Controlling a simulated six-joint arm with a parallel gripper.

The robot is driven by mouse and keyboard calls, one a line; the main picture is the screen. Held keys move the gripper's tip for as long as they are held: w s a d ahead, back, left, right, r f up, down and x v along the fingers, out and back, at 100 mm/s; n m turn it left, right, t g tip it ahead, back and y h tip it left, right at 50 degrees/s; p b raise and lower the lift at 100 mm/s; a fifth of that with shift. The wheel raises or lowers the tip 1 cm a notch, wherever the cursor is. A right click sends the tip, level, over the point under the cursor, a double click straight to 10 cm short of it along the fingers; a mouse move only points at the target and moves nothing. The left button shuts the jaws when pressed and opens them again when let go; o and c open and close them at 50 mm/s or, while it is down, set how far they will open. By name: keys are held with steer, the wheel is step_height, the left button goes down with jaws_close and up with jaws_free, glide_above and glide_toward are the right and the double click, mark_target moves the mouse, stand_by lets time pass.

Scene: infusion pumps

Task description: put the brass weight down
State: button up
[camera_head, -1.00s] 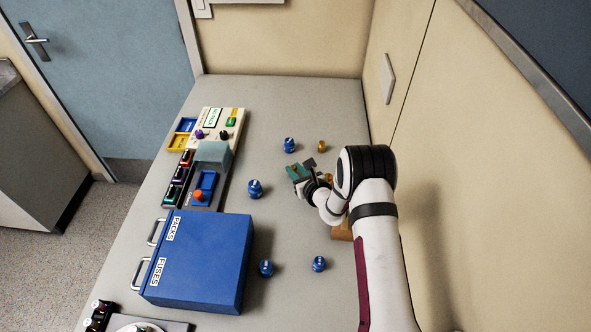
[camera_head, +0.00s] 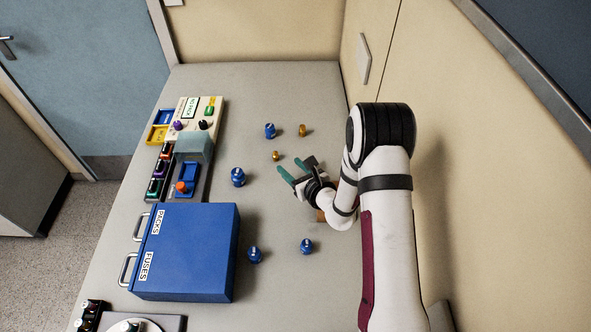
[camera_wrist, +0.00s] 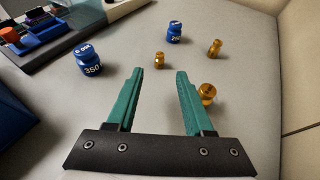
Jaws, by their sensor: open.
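A small brass weight (camera_head: 276,156) stands upright on the grey bench, just beyond the fingertips of my gripper (camera_head: 294,166). The wrist view shows this weight (camera_wrist: 159,61) ahead of the gap between the green fingers, apart from both. My gripper (camera_wrist: 160,73) is open and empty. A larger brass weight (camera_head: 302,130) stands farther back, also in the wrist view (camera_wrist: 215,48). A third brass weight (camera_wrist: 207,93) is close beside the right finger in the wrist view.
Several blue weights stand around, the nearest ones at back (camera_head: 269,131) and left (camera_head: 238,177). A blue box (camera_head: 205,250) labelled PACKS and FUSES and a pump console (camera_head: 193,150) line the left side. The wall is on the right. Bench behind the weights is clear.

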steer(key=v, duration=0.3)
steer(key=s+a+r+n+g+y, duration=0.1)
steer(key=a+r+n+y, duration=0.1)
steer(key=a+r, duration=0.15)
steer(key=s+a+r+n+g+y, duration=0.1)
steer(key=s+a+r+n+y, duration=0.15)
steer(key=r, duration=0.25)
steer(key=s+a+r+n+g+y, duration=0.1)
steer(key=s+a+r+n+g, duration=0.1)
steer(key=s+r+n+g, duration=0.4)
steer(key=s+a+r+n+g+y, duration=0.1)
steer(key=s+a+r+n, duration=0.25)
steer(key=s, duration=0.35)
steer(key=s+d+n+g+h, duration=0.2)
steer(key=s+d+n+h, duration=0.15)
steer(key=s, duration=0.35)
steer(key=s+d+n+g+h, duration=0.2)
steer(key=s+d+n, duration=0.15)
steer(key=s, duration=0.35)
steer(key=s+d+f+n+t+h, duration=0.1)
steer(key=s+d+n+h, duration=0.2)
steer(key=d, duration=0.7)
steer(key=s+h, duration=0.1)
steer(key=h, duration=0.1)
steer(key=shift+s+f+n+h, duration=0.15)
steer(key=shift+s+n+h, duration=0.15)
steer(key=shift+h, duration=0.1)
